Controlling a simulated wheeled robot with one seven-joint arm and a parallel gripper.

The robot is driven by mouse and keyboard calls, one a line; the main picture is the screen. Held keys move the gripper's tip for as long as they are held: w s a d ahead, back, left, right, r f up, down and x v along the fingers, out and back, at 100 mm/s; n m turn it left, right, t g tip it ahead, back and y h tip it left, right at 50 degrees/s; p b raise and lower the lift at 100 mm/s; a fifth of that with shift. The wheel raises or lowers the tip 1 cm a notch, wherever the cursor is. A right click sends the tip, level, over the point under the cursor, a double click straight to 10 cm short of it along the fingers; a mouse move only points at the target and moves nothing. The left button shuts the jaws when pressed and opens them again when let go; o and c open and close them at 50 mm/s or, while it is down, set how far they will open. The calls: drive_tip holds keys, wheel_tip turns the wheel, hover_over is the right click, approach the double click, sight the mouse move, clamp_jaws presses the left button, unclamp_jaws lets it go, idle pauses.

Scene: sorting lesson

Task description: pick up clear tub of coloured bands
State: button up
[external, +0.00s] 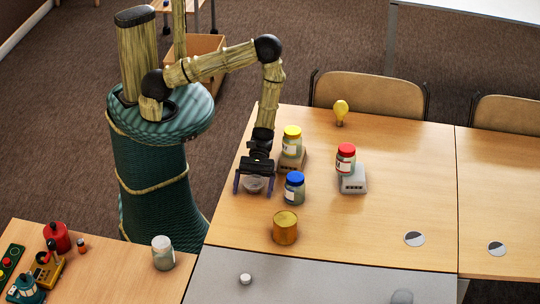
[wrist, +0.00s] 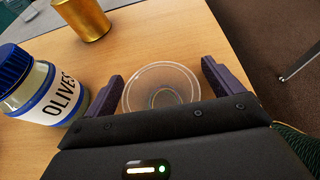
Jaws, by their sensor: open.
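The clear tub (external: 254,184) stands on the wooden table near its left edge. In the wrist view the round clear tub (wrist: 161,86) lies between my two fingers, with faint coloured rings showing inside; its near part is hidden by my gripper body. My gripper (external: 254,185) points down over the tub. Its dark purple fingers are spread, one on each side of the tub, and the wrist view shows the open gripper (wrist: 162,80) with small gaps between fingers and tub. I cannot tell how low the fingertips are.
A blue-lidded olives jar (external: 294,188) stands close to the right of my gripper, also in the wrist view (wrist: 52,95). A yellow-lidded jar (external: 291,142) stands behind it. A golden can (external: 285,228) is nearer the front. A red-lidded jar (external: 346,160) sits on a grey scale (external: 353,183).

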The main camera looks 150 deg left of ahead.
sight(253, 184)
idle(0.4)
drive_tip(key=c, duration=1.1)
drive_tip(key=shift+o, duration=0.2)
wheel_tip(253, 184, up, 10)
drive_tip(key=shift+r, duration=0.1)
